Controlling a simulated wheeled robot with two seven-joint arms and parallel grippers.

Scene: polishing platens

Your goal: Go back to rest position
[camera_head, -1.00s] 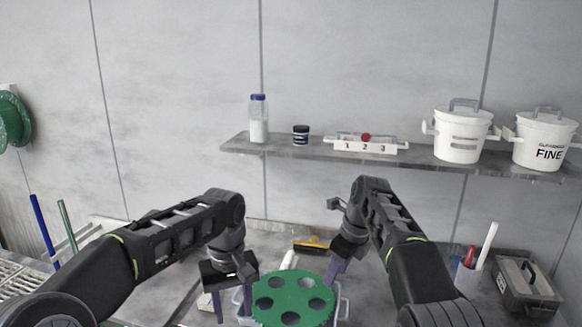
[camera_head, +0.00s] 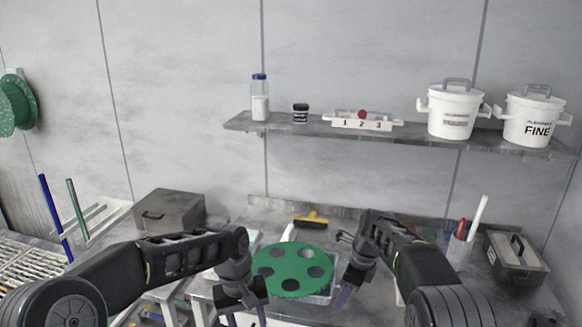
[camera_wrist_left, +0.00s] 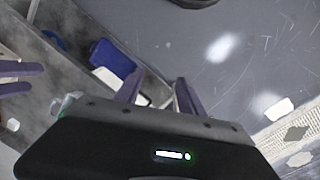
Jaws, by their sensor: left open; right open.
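My left gripper (camera_head: 240,318) hangs low in front of the bench, left of the green platen, with its fingers pointing down. In the left wrist view its two purple fingers (camera_wrist_left: 160,95) stand apart with nothing between them. My right gripper (camera_head: 343,297) is at the right side of the platen, also open, with its fingers pointing down. The green platen (camera_head: 291,287) with several round holes lies on a grey tray (camera_head: 325,298) between the two grippers. Neither gripper holds anything.
A shelf (camera_head: 400,131) carries a bottle (camera_head: 260,105), a dark jar (camera_head: 300,115), a numbered holder (camera_head: 361,122) and two white buckets (camera_head: 455,115). A yellow-handled tool (camera_head: 311,220), a cup of tools (camera_head: 460,250) and a dark case (camera_head: 515,262) stand on the bench. A grey box (camera_head: 170,212) sits at left.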

